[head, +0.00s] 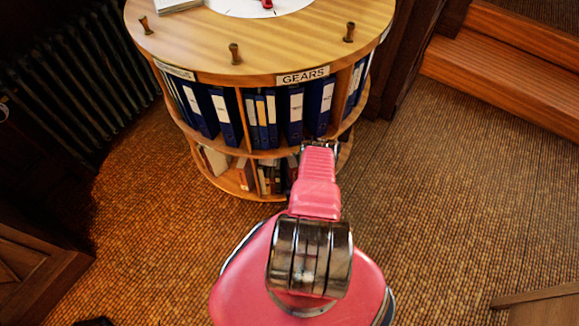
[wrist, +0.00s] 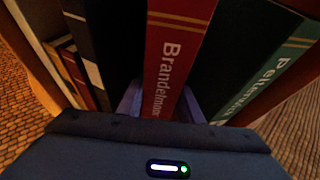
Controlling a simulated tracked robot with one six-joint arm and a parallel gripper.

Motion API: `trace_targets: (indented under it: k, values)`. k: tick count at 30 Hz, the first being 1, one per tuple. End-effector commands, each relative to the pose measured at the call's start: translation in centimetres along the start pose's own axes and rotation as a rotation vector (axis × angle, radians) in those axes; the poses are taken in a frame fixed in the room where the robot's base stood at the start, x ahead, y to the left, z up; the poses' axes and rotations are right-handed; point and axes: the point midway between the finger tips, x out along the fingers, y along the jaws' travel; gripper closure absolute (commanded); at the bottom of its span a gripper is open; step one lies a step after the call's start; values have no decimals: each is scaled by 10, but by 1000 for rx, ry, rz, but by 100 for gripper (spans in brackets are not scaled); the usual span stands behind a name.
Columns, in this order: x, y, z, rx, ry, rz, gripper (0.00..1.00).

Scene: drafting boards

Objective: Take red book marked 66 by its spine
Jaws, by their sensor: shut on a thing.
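In the wrist view a red book (wrist: 177,50) stands upright with its spine toward me. Its spine has gold bands and white lettering that reads roughly "Brandel/moor". No number 66 can be read on the part that shows. My gripper (wrist: 160,102) has a finger on each side of the spine and is shut on this red book. In the head view my gripper (head: 320,146) is at the lower shelf of the round case, and the book there is hidden behind my arm.
A dark green book (wrist: 270,70) stands right of the red one, dark and brown books (wrist: 78,70) left. The round wooden case (head: 190,45) has blue binders (head: 225,115) above and books (head: 268,178) below. A radiator (head: 80,80) stands left, wooden steps (head: 500,65) right.

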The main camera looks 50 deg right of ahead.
Motion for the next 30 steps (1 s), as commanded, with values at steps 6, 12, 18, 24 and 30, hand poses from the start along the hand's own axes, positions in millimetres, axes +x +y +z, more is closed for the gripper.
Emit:
trace_targets:
  k: [6, 12, 18, 24, 30]
  values:
    - [1, -1, 3, -1, -6, 0, 100]
    - [-1, -1, 4, -1, -7, 0, 100]
    - [-7, -2, 12, -2, -10, -1, 100]
    - [-14, -2, 30, -2, -10, 0, 100]
    - [-22, -2, 50, -1, -11, 0, 100]
